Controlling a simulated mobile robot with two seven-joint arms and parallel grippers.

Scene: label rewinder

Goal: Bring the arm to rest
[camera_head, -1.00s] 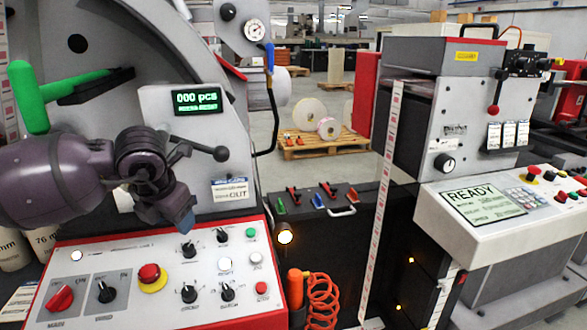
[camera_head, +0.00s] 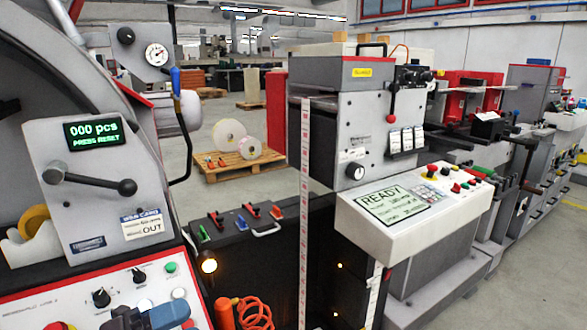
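Only a small blue and dark grey part of my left gripper (camera_head: 150,317) shows at the bottom edge, in front of the red-edged control panel (camera_head: 98,278). Its fingers are mostly cut off by the frame, so I cannot tell whether it is open or shut. My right gripper is not in view. Above the panel, a grey box carries a green counter display (camera_head: 95,131) reading "000 pcs" and a black lever handle (camera_head: 92,179).
A paper label strip (camera_head: 304,200) runs down in front of the grey machine. A white console (camera_head: 415,209) reads "READY". An orange coiled hose (camera_head: 255,312) hangs low in the middle. A pallet (camera_head: 226,163) with white rolls stands on open floor behind.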

